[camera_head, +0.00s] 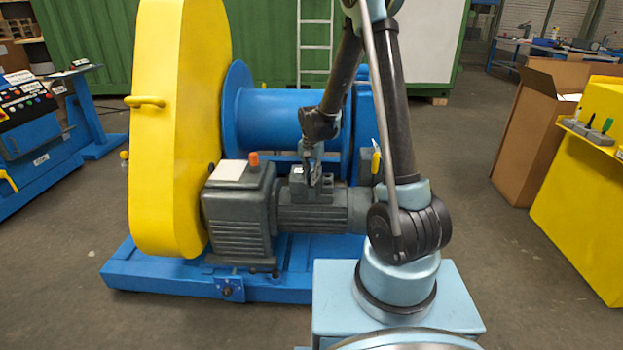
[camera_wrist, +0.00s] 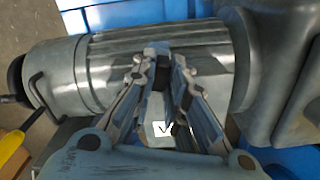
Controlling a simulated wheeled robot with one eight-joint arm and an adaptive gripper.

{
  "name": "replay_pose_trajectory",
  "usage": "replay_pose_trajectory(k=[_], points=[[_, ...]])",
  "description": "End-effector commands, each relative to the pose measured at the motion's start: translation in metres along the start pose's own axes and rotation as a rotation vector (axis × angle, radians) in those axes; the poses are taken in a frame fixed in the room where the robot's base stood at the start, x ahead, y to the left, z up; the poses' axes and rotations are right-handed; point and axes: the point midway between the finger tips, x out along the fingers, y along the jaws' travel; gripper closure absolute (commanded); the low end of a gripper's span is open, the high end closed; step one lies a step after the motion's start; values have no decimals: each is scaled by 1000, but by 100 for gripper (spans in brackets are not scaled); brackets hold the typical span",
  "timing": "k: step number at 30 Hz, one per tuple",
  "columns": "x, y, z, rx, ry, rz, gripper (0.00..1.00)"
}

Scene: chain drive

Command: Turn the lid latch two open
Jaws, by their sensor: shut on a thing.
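My gripper (camera_head: 314,181) points down at the small grey box (camera_head: 297,187) on top of the motor (camera_head: 315,217). In the wrist view its two fingers (camera_wrist: 162,72) come together over the motor body (camera_wrist: 110,68). They are shut on a small dark part between the fingertips, which I take to be the lid latch. The fingers cover most of it, so its turn angle cannot be read. A pale face with a white tick label (camera_wrist: 163,129) shows between the fingers, nearer the wrist.
A yellow guard (camera_head: 175,130) and a blue drum (camera_head: 275,120) stand left of and behind the motor. A grey gearbox (camera_head: 238,215) with an orange cap adjoins it. A yellow-handled lever (camera_head: 376,160) is close on the right. Open floor lies in front left.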

Motion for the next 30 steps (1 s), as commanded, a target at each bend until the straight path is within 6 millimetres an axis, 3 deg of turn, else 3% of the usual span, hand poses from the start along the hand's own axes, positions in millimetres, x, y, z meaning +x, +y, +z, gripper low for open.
replay_pose_trajectory(k=[30], points=[[0, -4, -3, 950, 2, 0, 100]])
